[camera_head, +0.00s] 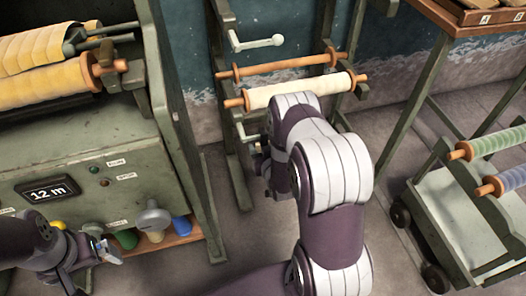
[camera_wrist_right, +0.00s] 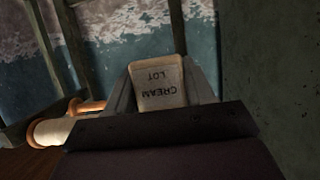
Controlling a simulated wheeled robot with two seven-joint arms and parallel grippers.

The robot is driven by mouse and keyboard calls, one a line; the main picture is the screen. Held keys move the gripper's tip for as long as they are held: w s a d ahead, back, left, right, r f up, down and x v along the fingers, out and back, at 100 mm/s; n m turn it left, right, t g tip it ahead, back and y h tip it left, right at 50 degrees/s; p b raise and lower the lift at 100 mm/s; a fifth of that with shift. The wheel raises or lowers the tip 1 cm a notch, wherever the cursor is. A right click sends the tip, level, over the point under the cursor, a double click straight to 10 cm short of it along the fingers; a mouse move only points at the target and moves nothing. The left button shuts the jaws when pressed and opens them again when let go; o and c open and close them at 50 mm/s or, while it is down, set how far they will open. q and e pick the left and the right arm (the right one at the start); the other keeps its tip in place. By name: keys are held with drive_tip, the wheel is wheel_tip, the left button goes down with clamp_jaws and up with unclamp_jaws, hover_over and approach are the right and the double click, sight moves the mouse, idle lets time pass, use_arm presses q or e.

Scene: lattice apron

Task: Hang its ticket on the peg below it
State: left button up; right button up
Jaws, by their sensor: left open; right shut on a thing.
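The ticket (camera_wrist_right: 158,84) is a small cream card reading "CREAM LOT", upside down in the right wrist view. My right gripper (camera_wrist_right: 160,95) is shut on it. In the head view my right gripper (camera_head: 260,152) is at the rack's left post, just below the cream roll (camera_head: 300,90); my arm hides much of it and the ticket. The cream roll also shows in the wrist view (camera_wrist_right: 50,131) at lower left. A small grey piece below the roll's left end may be the peg; I cannot tell. My left gripper (camera_head: 108,250) is open and empty by the machine's lower front.
A green machine (camera_head: 90,165) stands left. A cart with green and purple rolls (camera_head: 490,145) stands right. Floor between is clear.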

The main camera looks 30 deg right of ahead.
drive_tip(key=o, duration=1.1)
